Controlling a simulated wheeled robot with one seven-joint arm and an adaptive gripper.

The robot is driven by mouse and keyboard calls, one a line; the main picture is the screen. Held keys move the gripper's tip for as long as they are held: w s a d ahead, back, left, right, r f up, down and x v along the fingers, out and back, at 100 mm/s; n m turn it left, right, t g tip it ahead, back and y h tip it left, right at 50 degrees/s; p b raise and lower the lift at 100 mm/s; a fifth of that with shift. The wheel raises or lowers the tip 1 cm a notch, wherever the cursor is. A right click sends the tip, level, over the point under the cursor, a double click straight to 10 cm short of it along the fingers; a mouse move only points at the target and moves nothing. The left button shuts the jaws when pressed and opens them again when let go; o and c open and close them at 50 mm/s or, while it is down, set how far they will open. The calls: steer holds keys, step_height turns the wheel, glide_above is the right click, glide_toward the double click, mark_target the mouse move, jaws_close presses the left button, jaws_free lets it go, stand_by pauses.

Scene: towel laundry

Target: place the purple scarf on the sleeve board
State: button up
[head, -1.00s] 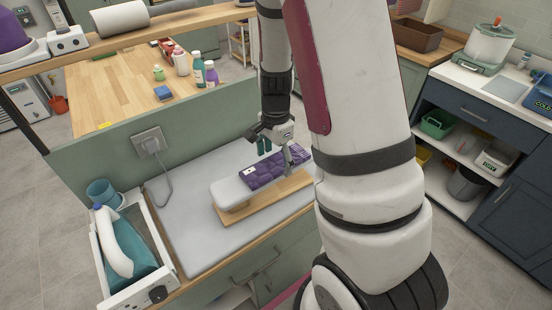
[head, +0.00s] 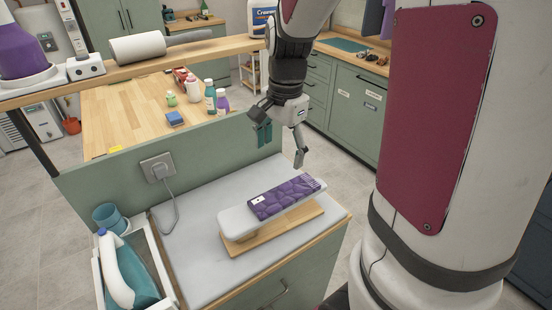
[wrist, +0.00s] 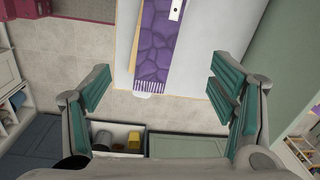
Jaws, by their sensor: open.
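The purple scarf (head: 284,198) lies along the top of the white sleeve board (head: 238,223), with a pale patch at its left end and a light fringe at its right end. The sleeve board stands on a wooden base (head: 268,235) on the grey counter top. My gripper (head: 281,148) is open and empty, above and behind the scarf, apart from it. In the wrist view the scarf (wrist: 158,45) shows its fringed end, ahead of my open fingers (wrist: 163,84). Nothing is between the fingers.
The grey counter (head: 195,265) has free room around the board. A tray with a white bottle (head: 115,270) and a blue mug (head: 108,217) stand at the left. A green panel with a socket (head: 157,169) and a shelf rise behind the counter.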

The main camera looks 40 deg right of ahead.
steer(key=s+a+r+n+t, duration=0.4)
steer(key=s+a+r+n, duration=0.7)
steer(key=s+n, duration=0.2)
steer(key=n, duration=0.2)
steer(key=shift+s+a+r+n+t, duration=0.3)
steer(key=shift+s+a+n+t, duration=0.05)
steer(key=shift+n+t, duration=0.05)
steer(key=shift+w, duration=0.1)
steer(key=shift+w+f+b, duration=0.25)
steer(key=shift+f+b, duration=0.05)
steer(key=shift+b, duration=0.05)
stand_by(0.6)
